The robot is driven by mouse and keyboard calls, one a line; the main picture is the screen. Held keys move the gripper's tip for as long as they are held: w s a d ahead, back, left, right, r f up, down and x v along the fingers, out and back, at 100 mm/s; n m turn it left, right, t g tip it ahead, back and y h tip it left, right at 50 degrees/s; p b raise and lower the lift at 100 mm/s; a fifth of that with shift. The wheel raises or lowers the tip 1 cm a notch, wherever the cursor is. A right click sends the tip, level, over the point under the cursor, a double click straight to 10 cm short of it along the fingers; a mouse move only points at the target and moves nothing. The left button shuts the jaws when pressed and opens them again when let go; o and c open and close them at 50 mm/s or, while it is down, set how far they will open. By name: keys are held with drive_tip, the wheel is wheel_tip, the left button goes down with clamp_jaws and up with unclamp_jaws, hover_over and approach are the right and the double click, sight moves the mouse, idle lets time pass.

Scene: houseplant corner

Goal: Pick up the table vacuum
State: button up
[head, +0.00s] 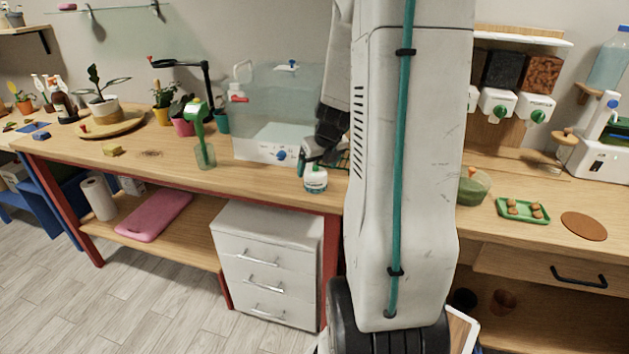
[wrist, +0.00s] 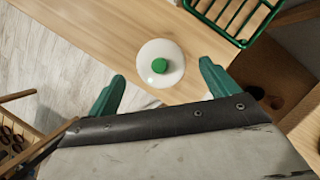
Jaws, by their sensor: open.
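The table vacuum looks to be the small white round body with a green button on top (wrist: 152,77). It stands upright on the wooden table near its front edge, and it also shows in the head view (head: 316,183). My gripper (wrist: 161,86) is open, with its two green fingers apart. In the wrist view the vacuum lies just beyond the fingertips, roughly centred between them. In the head view my gripper (head: 316,160) is just above and behind the vacuum. Nothing is held. I cannot tell whether a finger touches it.
A green wire rack (wrist: 256,8) stands close by on the table. White drawers (head: 262,265) are under the table. My arm hides part of the head view.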

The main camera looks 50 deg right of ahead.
drive_tip(key=x, duration=0.4)
drive_tip(key=shift+w+d+f, duration=0.1)
drive_tip(key=shift+w+f, duration=0.05)
drive_tip(key=shift+w, duration=0.05)
drive_tip(key=shift+c, duration=0.4)
drive_tip(key=c, duration=1.1)
